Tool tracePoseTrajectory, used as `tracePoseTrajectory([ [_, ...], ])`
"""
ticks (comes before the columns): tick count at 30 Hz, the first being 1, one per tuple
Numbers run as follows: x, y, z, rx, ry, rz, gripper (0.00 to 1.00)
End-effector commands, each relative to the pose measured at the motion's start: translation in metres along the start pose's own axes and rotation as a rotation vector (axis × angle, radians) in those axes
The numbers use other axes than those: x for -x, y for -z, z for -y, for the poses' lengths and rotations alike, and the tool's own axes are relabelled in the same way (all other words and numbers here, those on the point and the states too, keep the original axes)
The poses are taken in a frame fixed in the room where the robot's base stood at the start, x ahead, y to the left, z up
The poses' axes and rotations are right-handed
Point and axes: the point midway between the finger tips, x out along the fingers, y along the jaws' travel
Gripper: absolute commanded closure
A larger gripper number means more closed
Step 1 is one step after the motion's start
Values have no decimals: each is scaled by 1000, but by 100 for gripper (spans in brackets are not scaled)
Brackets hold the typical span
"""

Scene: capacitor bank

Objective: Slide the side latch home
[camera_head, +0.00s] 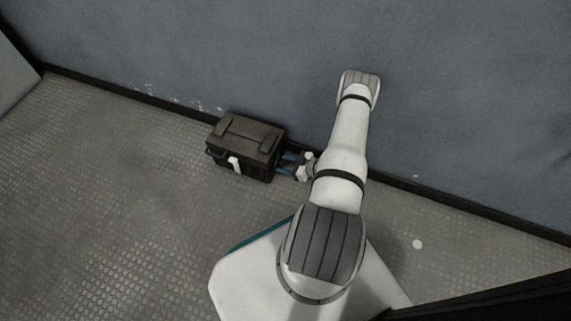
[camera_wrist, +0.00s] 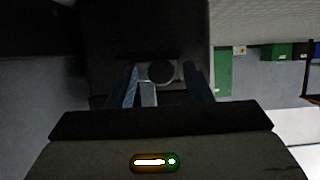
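A dark box (camera_head: 258,135) with a ribbed lid stands on the floor against the wall in the head view. A light latch piece shows on its front face (camera_head: 235,164). In the wrist view the box's dark side fills the upper middle, with a grey metal side latch (camera_wrist: 148,92) and a round dark knob (camera_wrist: 161,72). My gripper (camera_head: 287,162) is at the box's right side. In the wrist view its two blue fingers (camera_wrist: 160,70) stand apart on either side of the knob, with gaps visible. Whether the fingertips touch the box is not clear.
The grey wall (camera_head: 200,50) runs close behind the box and my arm. Textured floor (camera_head: 110,210) is open to the left and in front. Green bins (camera_wrist: 278,55) show far off at the wrist view's right.

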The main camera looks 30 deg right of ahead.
Motion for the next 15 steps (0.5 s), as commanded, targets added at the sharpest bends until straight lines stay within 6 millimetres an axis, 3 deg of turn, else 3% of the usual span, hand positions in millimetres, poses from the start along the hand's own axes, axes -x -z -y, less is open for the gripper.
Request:
tracePoseTrajectory([
  [8, 6, 1, 0, -1, 0, 0, 54],
  [15, 45, 3, -1, -3, -4, 1, 54],
])
